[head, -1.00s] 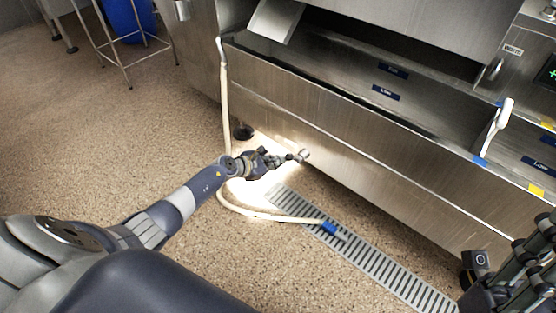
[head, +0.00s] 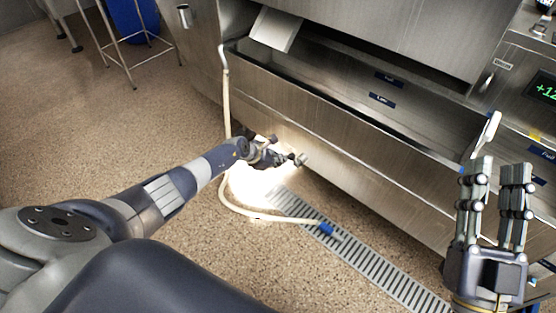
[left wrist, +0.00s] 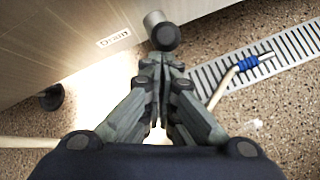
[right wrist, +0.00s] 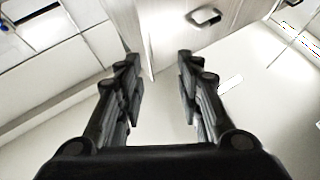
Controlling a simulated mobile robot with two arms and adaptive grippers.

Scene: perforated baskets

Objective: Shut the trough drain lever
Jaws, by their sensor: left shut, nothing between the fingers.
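The stainless trough (head: 330,165) runs along the right side of the head view. A short grey cylindrical lever or valve end with a dark round tip (left wrist: 163,32) sticks out low on its front, beside a label reading "Drain" (left wrist: 114,38); it also shows in the head view (head: 301,159). My left gripper (head: 284,159) is shut and empty, its fingertips right at this piece. In the left wrist view the fingertips (left wrist: 160,62) overlap its near side; I cannot tell if they touch. My right gripper (head: 497,168) is raised, open and empty, away from the lever.
A cream hose (head: 226,110) hangs from the trough's left end and curls across the floor to a blue fitting (head: 325,229) at the floor grate (head: 370,265). A white-handled lever (head: 487,133) stands on the trough's right. A metal stand (head: 105,40) is at the back left.

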